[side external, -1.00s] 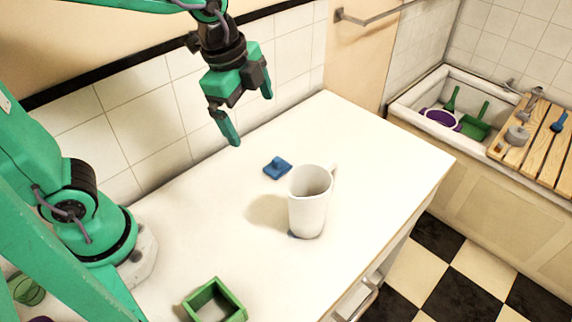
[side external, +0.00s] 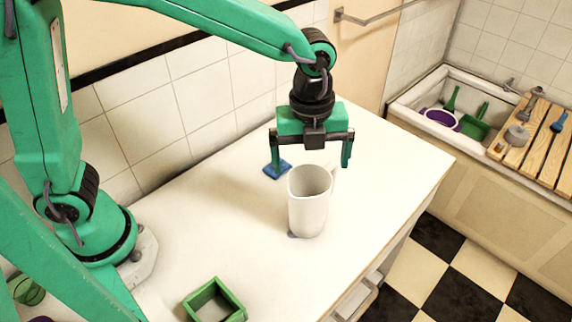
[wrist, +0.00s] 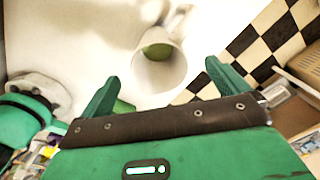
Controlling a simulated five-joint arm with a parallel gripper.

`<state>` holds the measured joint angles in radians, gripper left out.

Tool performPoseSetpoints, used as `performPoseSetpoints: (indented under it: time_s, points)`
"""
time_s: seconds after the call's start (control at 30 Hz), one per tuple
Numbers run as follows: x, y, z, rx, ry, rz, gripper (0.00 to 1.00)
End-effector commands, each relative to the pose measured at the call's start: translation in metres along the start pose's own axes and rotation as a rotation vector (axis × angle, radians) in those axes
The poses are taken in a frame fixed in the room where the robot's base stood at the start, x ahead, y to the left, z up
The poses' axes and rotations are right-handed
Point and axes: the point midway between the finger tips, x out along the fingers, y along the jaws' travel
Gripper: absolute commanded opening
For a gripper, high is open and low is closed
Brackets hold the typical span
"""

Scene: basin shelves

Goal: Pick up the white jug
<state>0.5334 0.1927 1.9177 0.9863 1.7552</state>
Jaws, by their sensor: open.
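The white jug (side external: 309,207) stands upright on the white counter, its handle on the far right side. In the wrist view the jug (wrist: 150,78) is seen from above, just beyond and between the fingertips, with something green showing inside its mouth. My gripper (side external: 311,166) is open and empty, pointing down. In the side view it is behind and above the jug's rim, with one finger on each side. It also shows in the wrist view (wrist: 162,72). I cannot tell any contact with the jug.
A small blue object (side external: 277,169) lies on the counter (side external: 235,235) by the left finger. A green square open box (side external: 236,303) is at the front. A basin (side external: 408,100) with purple and green items and a slatted wooden board (side external: 545,140) stand at the right.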

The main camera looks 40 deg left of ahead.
Motion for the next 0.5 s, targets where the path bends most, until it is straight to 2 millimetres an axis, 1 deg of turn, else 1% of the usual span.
performPoseSetpoints:
  time_s: [0.23, 0.5]
  points:
    - [0.02, 0.001, 0.0, -0.002, 0.0, 0.002, 1.0]
    - [0.024, 0.001, -0.001, -0.003, 0.0, 0.001, 1.0]
